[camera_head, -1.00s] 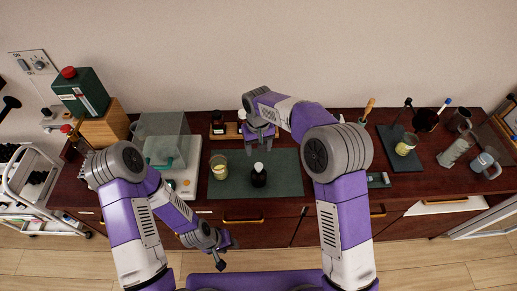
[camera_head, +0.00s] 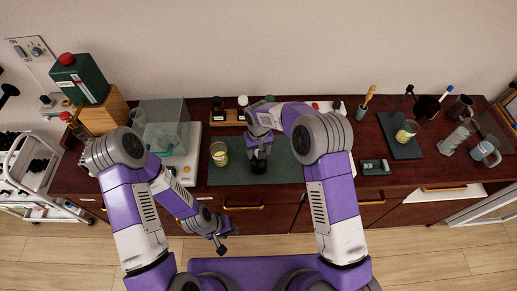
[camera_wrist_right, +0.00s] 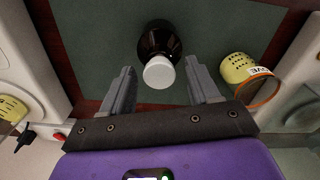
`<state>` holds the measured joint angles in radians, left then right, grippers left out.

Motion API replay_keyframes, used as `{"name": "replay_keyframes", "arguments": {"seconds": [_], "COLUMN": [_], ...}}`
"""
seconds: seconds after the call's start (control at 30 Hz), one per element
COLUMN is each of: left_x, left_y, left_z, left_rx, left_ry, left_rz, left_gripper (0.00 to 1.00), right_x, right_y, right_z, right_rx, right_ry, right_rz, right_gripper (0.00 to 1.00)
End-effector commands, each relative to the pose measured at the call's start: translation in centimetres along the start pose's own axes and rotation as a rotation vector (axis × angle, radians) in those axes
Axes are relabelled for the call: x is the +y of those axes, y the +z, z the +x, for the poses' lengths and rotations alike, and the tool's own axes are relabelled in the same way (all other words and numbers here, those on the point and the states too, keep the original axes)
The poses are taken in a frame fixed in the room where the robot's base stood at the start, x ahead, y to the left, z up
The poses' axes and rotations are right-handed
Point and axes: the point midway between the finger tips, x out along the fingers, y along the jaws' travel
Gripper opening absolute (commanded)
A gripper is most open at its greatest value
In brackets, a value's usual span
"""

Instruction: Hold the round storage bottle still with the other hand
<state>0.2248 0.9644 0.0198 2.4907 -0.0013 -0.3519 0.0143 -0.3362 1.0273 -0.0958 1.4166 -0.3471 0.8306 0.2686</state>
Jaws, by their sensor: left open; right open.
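The round storage bottle (camera_wrist_right: 158,40) is dark brown with a white cap (camera_wrist_right: 159,73). It stands on the dark green mat (camera_wrist_right: 90,50). In the head view the dark bottle (camera_head: 258,167) shows only partly, below my right gripper (camera_head: 259,150). In the right wrist view my right gripper (camera_wrist_right: 160,88) is open, its two fingers apart on either side of the white cap, with gaps visible. My left gripper (camera_head: 222,242) is open and empty, low in front of the counter's front edge, away from the bottle.
A beaker with a yellow label (camera_head: 219,153) stands on the mat left of the bottle; it also shows in the right wrist view (camera_wrist_right: 240,72). A balance with a clear shield (camera_head: 165,125) is further left. A small rack (camera_head: 227,118) stands behind the mat.

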Motion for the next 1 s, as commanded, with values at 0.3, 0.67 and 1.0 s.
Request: {"name": "replay_keyframes", "arguments": {"seconds": [0.3, 0.67, 1.0], "left_x": [0.0, 0.0, 0.0], "left_y": [0.0, 0.0, 0.0], "left_z": [0.0, 0.0, 0.0], "left_rx": [0.0, 0.0, 0.0], "left_ry": [0.0, 0.0, 0.0], "left_rz": [0.0, 0.0, 0.0], "left_gripper": [0.43, 0.43, 0.43], "right_x": [-0.01, -0.01, -0.01], "right_y": [0.0, -0.01, -0.02], "right_z": [-0.04, -0.05, -0.16], "right_rx": [0.0, 0.0, 0.001], "right_ry": [0.0, 0.0, 0.0], "right_rz": [0.0, 0.0, 0.0], "right_gripper": [0.18, 0.55, 0.61]}}
